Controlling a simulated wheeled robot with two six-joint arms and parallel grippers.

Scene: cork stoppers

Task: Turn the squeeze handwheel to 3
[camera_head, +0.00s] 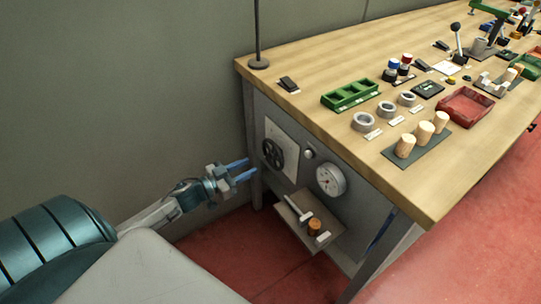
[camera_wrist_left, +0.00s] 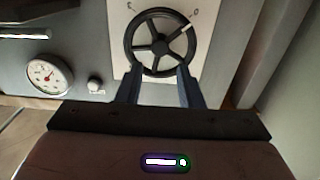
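The black handwheel (camera_head: 272,153) sits on a white plate (camera_head: 291,135) on the bench's grey end panel. In the left wrist view the handwheel (camera_wrist_left: 160,42) has several spokes, and a white mark on its rim points to the upper right, near a character like 0 on the plate. Other plate markings are cut off or too small to read. My left gripper (camera_head: 248,168) is open and empty, its blue fingers pointing at the wheel. In the wrist view its fingertips (camera_wrist_left: 158,76) are apart, at the wheel's lower edge; contact cannot be told. My right gripper is not in view.
A round dial gauge (camera_head: 330,179) and a small knob (camera_head: 309,154) are beside the wheel. A small shelf (camera_head: 290,216) with a cork-coloured piece (camera_head: 314,226) juts out below. The bench top (camera_head: 300,110) carries a green tray (camera_head: 350,95), rings and corks. A wall stands close behind.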

